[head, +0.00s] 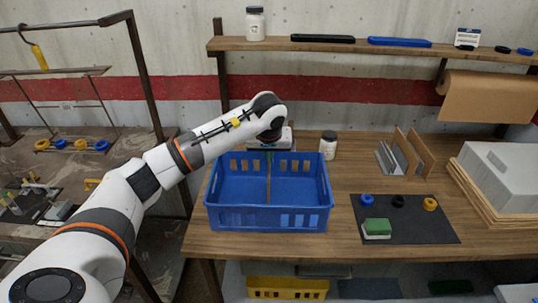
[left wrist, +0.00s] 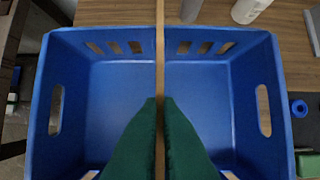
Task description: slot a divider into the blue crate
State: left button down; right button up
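The blue crate (head: 268,218) stands on the wooden table, and it fills most of the left wrist view (left wrist: 250,52). A thin brown divider (head: 268,190) is upright inside it, near the middle of its length, edge-on to me. In the left wrist view the divider (left wrist: 160,60) runs between the crate's two halves and past the far rim. My left gripper (head: 270,154) is above the crate, its green fingers (left wrist: 160,102) closed on both faces of the divider. Whether the divider's lower edge is seated is hidden. My right gripper is not in view.
A rack with upright panels (head: 405,152) stands right of the crate. A dark mat (head: 410,228) holds rings and a green-and-white block (head: 376,228). Grey boxes (head: 505,172) stand far right. A shelf (head: 350,46) hangs behind.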

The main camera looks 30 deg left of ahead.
pick_arm(q)
jog(key=shift+f, duration=0.1)
dwell(0.3)
jog(key=shift+f+b, duration=2.6)
jog(key=shift+f, duration=1.25)
jog(key=c, duration=1.5)
grip_release()
jog(key=shift+c, duration=0.2)
jog(key=shift+r, duration=0.1)
